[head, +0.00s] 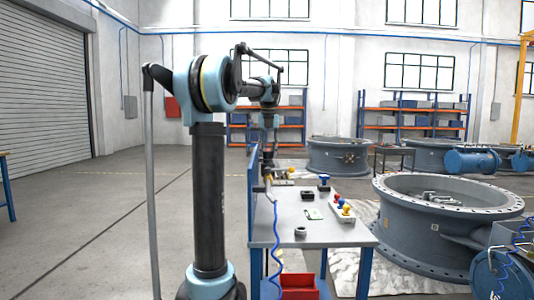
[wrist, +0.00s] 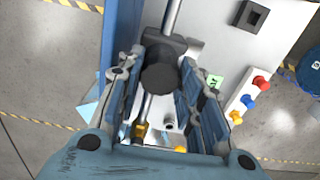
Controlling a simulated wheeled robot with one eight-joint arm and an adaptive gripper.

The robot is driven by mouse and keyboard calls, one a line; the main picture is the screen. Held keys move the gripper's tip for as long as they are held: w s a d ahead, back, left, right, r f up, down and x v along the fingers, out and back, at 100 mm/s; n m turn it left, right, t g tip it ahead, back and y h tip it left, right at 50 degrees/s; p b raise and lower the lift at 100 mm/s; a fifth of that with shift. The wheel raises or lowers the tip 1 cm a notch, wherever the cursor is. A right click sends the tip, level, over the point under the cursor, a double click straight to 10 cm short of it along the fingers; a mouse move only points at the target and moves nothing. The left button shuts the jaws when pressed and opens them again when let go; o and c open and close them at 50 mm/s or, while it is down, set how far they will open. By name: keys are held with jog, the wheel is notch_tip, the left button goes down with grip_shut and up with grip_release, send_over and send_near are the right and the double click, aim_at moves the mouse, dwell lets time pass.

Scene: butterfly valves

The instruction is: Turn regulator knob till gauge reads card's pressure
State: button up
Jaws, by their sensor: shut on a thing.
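The regulator's black round knob (wrist: 160,76) sits between the two fingers of my gripper (wrist: 160,66) in the wrist view. The gripper is shut on the knob. A metal pipe (wrist: 173,16) runs from the regulator body, and a brass fitting (wrist: 140,130) shows below. A small pale green card (wrist: 215,82) lies on the bench to the right; its writing is too small to read. The card also shows in the head view (head: 314,213). I cannot make out the gauge face or its needle in either view.
The grey bench (head: 290,234) carries a block with red, blue and yellow knobs (wrist: 248,100) and a black square part (wrist: 252,14). A blue hose (head: 278,240) hangs at its left edge. A large valve ring (head: 445,222) stands right.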

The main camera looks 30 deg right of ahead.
jog(key=shift+m, duration=0.5)
jog(key=o, duration=0.8)
jog(key=shift+s, duration=0.1)
jog(key=shift+c, duration=0.2)
notch_tip(320, 180, up, 12)
dwell(0.5)
